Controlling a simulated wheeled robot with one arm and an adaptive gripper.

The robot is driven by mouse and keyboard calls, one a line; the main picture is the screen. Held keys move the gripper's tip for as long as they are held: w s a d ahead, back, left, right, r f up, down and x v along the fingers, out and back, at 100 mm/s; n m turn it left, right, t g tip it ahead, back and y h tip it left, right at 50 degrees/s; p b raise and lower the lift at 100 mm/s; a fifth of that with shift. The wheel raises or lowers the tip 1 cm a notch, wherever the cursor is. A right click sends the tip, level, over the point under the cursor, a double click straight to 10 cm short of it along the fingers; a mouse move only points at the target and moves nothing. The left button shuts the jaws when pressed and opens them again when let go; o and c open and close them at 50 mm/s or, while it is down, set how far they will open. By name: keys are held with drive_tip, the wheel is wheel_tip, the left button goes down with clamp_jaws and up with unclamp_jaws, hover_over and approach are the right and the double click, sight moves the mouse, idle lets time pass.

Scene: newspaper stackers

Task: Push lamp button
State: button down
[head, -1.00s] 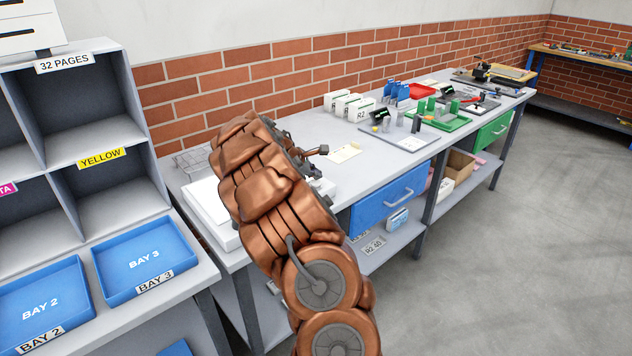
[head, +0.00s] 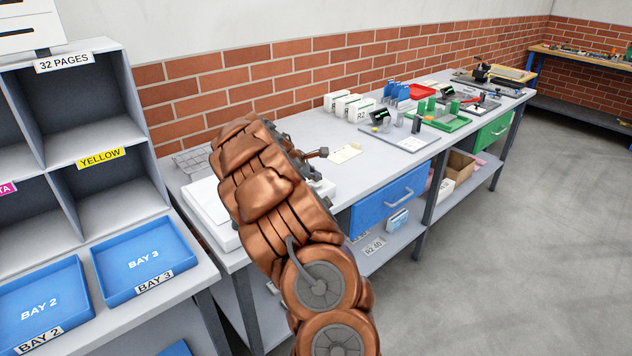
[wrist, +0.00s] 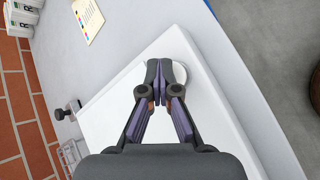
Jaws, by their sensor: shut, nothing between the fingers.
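A white flat slab (wrist: 128,98), possibly the lamp's housing, lies on the grey bench. It also shows in the head view (head: 203,212), left of my arm. A round white disc (wrist: 187,77), which looks like a button, is on the slab in the wrist view. My gripper (wrist: 167,70) is shut and empty, with its fingertips over the left part of the disc and partly hiding it. I cannot tell whether the tips touch it. In the head view my copper-coloured arm hides the gripper and the disc.
A dark knob (wrist: 62,113) and a wire rack (wrist: 70,154) stand near the slab by the brick wall. A card (head: 344,153) and white boxes (head: 352,106) lie farther along the bench. Blue trays (head: 146,270) and shelf compartments stand at left. The floor at right is clear.

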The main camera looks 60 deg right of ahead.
sight(315, 183)
drive_tip(key=shift+r, duration=0.4)
drive_tip(key=shift+r+p, duration=1.9)
drive_tip(key=shift+r, duration=1.1)
